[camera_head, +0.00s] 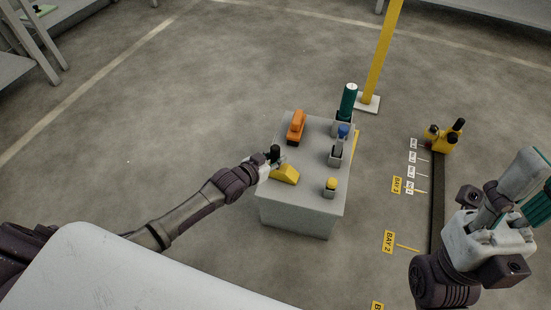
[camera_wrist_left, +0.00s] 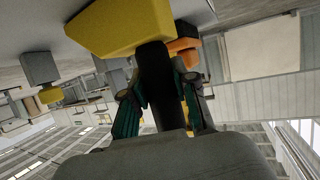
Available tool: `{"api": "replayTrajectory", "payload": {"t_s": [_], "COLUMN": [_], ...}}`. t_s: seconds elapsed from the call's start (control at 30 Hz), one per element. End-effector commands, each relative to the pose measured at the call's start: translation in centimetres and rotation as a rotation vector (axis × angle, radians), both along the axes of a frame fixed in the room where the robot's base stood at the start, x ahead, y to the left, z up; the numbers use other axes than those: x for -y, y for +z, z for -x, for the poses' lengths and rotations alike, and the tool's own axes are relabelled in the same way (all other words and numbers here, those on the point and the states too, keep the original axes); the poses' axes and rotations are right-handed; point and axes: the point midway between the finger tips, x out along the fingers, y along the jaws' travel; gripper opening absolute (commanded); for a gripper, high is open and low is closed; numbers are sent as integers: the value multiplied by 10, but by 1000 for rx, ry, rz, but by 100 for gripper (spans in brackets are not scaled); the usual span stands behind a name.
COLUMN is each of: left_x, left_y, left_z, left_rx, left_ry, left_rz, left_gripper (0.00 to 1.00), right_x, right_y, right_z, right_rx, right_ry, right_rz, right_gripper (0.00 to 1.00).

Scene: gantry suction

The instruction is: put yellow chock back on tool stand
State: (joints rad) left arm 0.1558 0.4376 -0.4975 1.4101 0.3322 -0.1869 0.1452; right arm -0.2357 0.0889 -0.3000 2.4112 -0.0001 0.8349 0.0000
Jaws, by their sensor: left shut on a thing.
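The yellow chock (camera_head: 285,175) is at the left front part of the grey tool stand's top (camera_head: 312,165). It looks set on or just over the top; I cannot tell if it bears its full weight there. My left gripper (camera_head: 275,160) is shut on the chock's black handle. In the left wrist view the dark handle (camera_wrist_left: 158,88) stands between the teal-padded fingers, with the yellow body (camera_wrist_left: 120,25) beyond them. My right gripper (camera_head: 532,205) is at the right edge, away from the stand, partly cut off; its finger opening is unclear.
A yellow post (camera_head: 381,55) stands behind. A yellow-and-black object (camera_head: 446,138) tops a dark rail. Floor at left is clear.

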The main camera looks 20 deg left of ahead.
Motion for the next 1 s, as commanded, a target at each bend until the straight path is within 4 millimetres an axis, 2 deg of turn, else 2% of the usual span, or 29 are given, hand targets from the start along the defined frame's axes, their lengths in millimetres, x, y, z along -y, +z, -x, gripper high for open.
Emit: {"api": "replayTrajectory", "payload": {"t_s": [0.13, 0.17, 0.3, 0.67, 0.87, 1.0], "left_x": [0, 0, 0, -1, -11, -21], "left_y": [-2, -3, -3, 2, 18, 30], "left_z": [-1, 0, 0, 2, 32, 60], "left_rx": [3, 0, 0, -2, -3, -5], "left_ry": [0, 0, 0, 0, 0, -1], "left_rz": [1, 0, 0, -1, -2, -1], "left_gripper": [0, 33, 53, 53, 53, 53], "right_x": [0, 0, 0, 0, 2, 2], "right_y": [-1, 1, 1, 5, -3, 10], "right_z": [0, 0, 0, 0, 5, 7], "right_rx": [4, 6, 4, 7, -66, -69], "right_ry": [0, 1, 0, 0, 3, 3], "right_rz": [1, 1, 1, 0, -5, -6], "right_gripper": [40, 40, 40, 40, 40, 40]}}
